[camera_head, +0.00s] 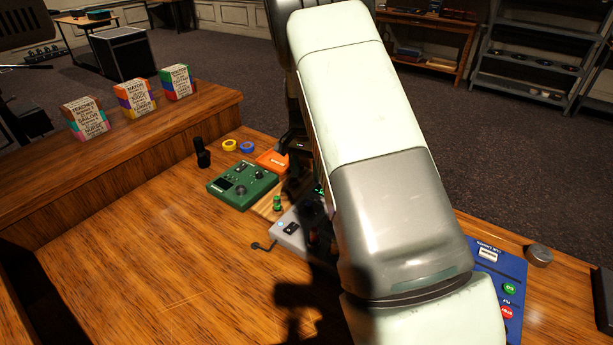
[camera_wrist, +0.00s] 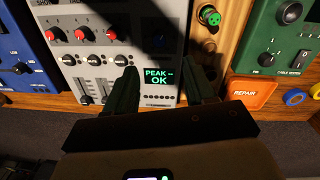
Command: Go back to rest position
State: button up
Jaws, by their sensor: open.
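My gripper (camera_wrist: 160,85) shows in the wrist view with its two dark fingers apart and nothing between them. It is over the grey mixer panel (camera_wrist: 100,62), with the small "PEAK -- OK" screen (camera_wrist: 158,78) showing between the fingers. I cannot tell whether the fingers touch the panel. In the head view my pale arm reaches down over the desk and hides most of the mixer; only part of the grey panel (camera_head: 288,230) shows to its left. My gripper cannot be made out clearly there.
A green device (camera_head: 242,186), an orange "REPAIR" box (camera_wrist: 253,92), a green-topped plug (camera_wrist: 209,16) and yellow (camera_head: 229,145) and blue (camera_head: 246,147) rings lie near the arm. A blue panel (camera_head: 487,278) is at right. The front-left wooden desk (camera_head: 130,250) is clear.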

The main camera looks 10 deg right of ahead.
dwell(0.3)
jog(key=s+r+n+t, duration=0.1)
jog(key=s+r, duration=0.4)
jog(key=r, duration=0.3)
jog(key=s+r+n+t+y, duration=0.1)
jog(key=s+r, duration=0.4)
jog(key=r, duration=0.3)
jog(key=s+r+n+t, duration=0.1)
jog(key=s+r, duration=0.3)
jog(key=r, duration=0.4)
jog(key=s+r+n+t, duration=0.1)
jog(key=s+r+n, duration=0.1)
jog(key=s, duration=0.8)
jog(key=s+r+n+t, duration=0.2)
jog(key=s, duration=0.9)
jog(key=shift+s+a+r, duration=0.15)
jog(key=shift+a+r, duration=0.15)
jog(key=shift+r, duration=0.1)
jog(key=shift+c, duration=0.3)
